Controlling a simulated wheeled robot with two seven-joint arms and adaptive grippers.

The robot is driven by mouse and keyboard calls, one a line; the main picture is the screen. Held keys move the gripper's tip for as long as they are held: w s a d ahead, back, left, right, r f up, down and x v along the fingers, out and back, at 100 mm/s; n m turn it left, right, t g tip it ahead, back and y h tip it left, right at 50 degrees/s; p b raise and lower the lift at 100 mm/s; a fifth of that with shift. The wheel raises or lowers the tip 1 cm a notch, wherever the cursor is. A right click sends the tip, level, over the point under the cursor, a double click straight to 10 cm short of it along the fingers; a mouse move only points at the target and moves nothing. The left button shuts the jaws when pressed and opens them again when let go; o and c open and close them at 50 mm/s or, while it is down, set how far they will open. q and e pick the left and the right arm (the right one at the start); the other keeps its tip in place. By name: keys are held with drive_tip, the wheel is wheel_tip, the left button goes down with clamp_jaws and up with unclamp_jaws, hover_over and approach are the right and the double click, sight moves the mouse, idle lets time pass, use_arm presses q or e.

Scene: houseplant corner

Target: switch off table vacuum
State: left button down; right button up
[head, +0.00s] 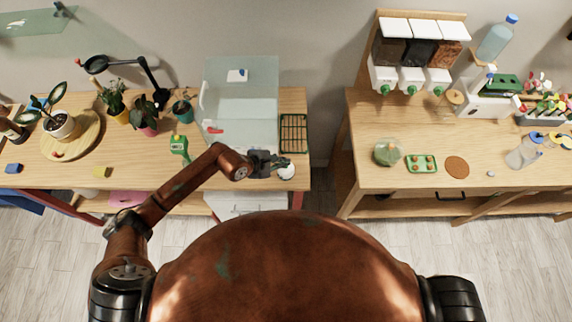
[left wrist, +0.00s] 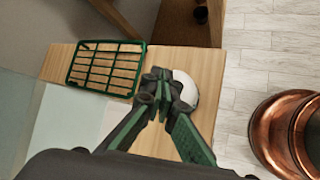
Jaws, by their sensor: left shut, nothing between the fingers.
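The table vacuum looks like a small white round dome (head: 287,172) at the front right corner of the left table, and it also shows in the left wrist view (left wrist: 190,91). My left gripper (head: 282,162) is shut and empty, with its fingertips at the vacuum. In the left wrist view the gripper (left wrist: 160,82) covers part of the dome. I cannot tell whether the fingertips touch it. The vacuum's switch is not clearly visible. My right gripper is out of view.
A green wire rack (head: 294,134) lies behind the vacuum, and a clear box (head: 240,95) stands to its left. A green handheld device (head: 180,147) lies further left. A floor gap separates this table from the right table (head: 385,180).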

use_arm(q)
wheel_tip(320, 180, up, 6)
drive_tip(key=p, duration=0.3)
idle(0.7)
